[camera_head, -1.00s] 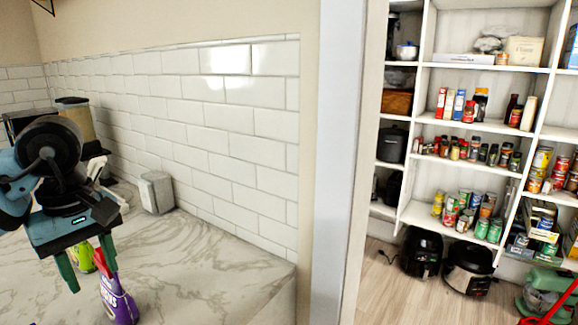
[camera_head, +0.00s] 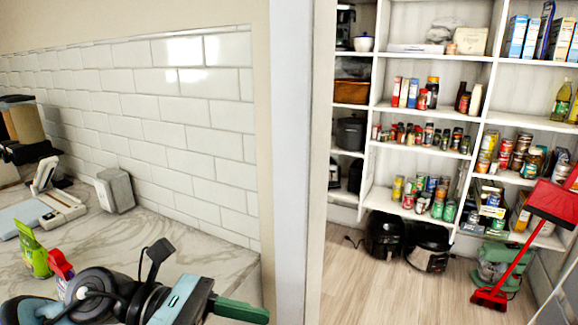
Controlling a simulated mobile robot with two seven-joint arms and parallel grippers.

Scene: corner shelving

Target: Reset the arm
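My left gripper (camera_head: 236,308) is low in the head view, in front of the counter (camera_head: 215,262), pointing right. One green finger shows clearly; the rest is cut off or seen edge-on, so its opening cannot be made out. Nothing is seen in it. My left arm's dark, blue-grey links come in from the bottom left. My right gripper is out of view.
A red-capped bottle (camera_head: 60,268), partly hidden by my arm, and a green pouch (camera_head: 33,254) stand on the marble counter. A grey box (camera_head: 115,190) is by the tiles.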

